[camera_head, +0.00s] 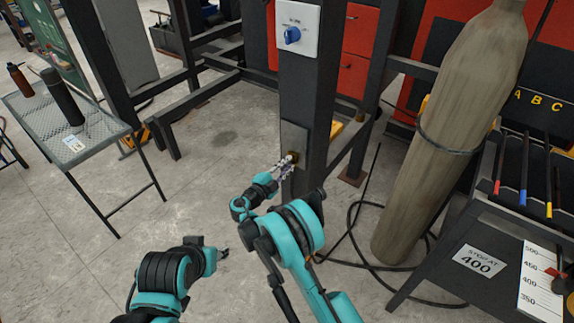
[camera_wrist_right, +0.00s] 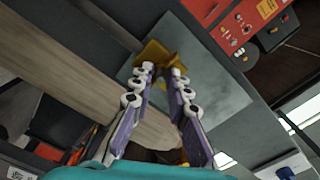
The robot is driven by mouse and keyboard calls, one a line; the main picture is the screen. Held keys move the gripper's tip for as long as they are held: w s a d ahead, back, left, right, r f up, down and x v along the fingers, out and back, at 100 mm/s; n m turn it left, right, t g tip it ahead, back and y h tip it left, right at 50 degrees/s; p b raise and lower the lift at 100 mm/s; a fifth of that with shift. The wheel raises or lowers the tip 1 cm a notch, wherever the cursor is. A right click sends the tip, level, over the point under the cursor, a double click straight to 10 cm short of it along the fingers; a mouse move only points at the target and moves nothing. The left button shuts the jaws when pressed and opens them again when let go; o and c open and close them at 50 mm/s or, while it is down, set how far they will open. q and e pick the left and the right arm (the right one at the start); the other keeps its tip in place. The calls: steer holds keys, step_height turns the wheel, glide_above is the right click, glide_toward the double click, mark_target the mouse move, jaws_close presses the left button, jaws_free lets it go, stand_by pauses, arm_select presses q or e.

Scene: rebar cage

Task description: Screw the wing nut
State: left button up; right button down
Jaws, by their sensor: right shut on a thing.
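The brass-coloured wing nut (camera_wrist_right: 155,54) sits against a grey plate (camera_wrist_right: 215,95) in the right wrist view. In the head view that plate (camera_head: 294,137) is on the front of a dark upright post. My right gripper (camera_head: 288,161) is at the lower part of the plate. In the right wrist view its fingertips (camera_wrist_right: 160,68) are closed around the wing nut, which is partly hidden by them. My left gripper (camera_head: 224,253) is low at the left, over the floor, away from the post; its fingers are too small to judge.
A switch box with a blue knob (camera_head: 292,35) is higher on the post. A mesh table (camera_head: 95,135) with two bottles is at the left. Open floor lies between.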

stand_by(0.4)
steer(key=c, duration=1.5)
jaws_free()
steer(key=shift+s+a, duration=0.1)
steer(key=v, duration=0.7)
steer(key=shift+s+a, duration=0.1)
